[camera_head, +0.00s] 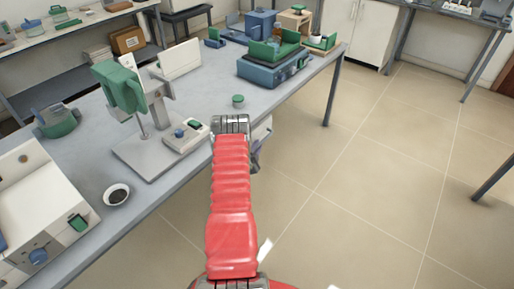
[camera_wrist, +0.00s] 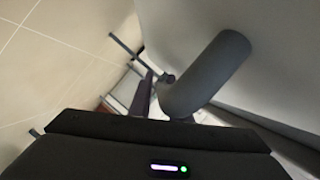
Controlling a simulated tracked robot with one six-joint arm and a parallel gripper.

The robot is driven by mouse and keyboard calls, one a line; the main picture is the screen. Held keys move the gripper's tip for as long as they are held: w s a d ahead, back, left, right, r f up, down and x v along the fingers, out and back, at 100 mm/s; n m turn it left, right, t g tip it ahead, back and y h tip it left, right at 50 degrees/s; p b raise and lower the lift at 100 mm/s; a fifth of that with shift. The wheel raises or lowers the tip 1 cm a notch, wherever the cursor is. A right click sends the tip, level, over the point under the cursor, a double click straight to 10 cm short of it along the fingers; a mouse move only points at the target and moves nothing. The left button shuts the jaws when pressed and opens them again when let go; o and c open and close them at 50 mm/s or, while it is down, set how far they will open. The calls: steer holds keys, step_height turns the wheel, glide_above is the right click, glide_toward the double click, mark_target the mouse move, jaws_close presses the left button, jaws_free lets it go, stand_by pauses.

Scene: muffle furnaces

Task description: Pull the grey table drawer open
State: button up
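The grey table (camera_head: 95,140) runs diagonally through the head view. A small pale part of what looks like the drawer front (camera_head: 262,130) shows under its front edge, beside my red arm. In the wrist view a thick grey curved handle (camera_wrist: 208,75) stands out from a smooth grey surface (camera_wrist: 265,55), likely the drawer front. My gripper (camera_wrist: 160,125) is at the handle, its dark body across the bottom of the view. The lower end of the handle is hidden behind that body. I cannot tell whether the fingers are around the handle or touching it.
On the table stand a green and grey stirrer-like device (camera_head: 122,90), a small dark-filled bowl (camera_head: 116,195), a green-lidded jar (camera_head: 238,100) and a blue-green balance (camera_head: 272,65). The tiled floor (camera_head: 370,170) to the right is clear.

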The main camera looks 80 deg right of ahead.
jaws_close()
steer(key=shift+s+f, duration=0.1)
steer(key=s+a, duration=0.4)
steer(key=s, duration=0.6)
steer(key=s+a, duration=0.5)
steer(key=s, duration=0.5)
steer(key=shift+s, duration=0.3)
steer(key=shift+a, duration=0.1)
steer(key=shift+o, duration=0.7)
jaws_free()
steer(key=v, duration=1.3)
steer(key=shift+a, duration=0.35)
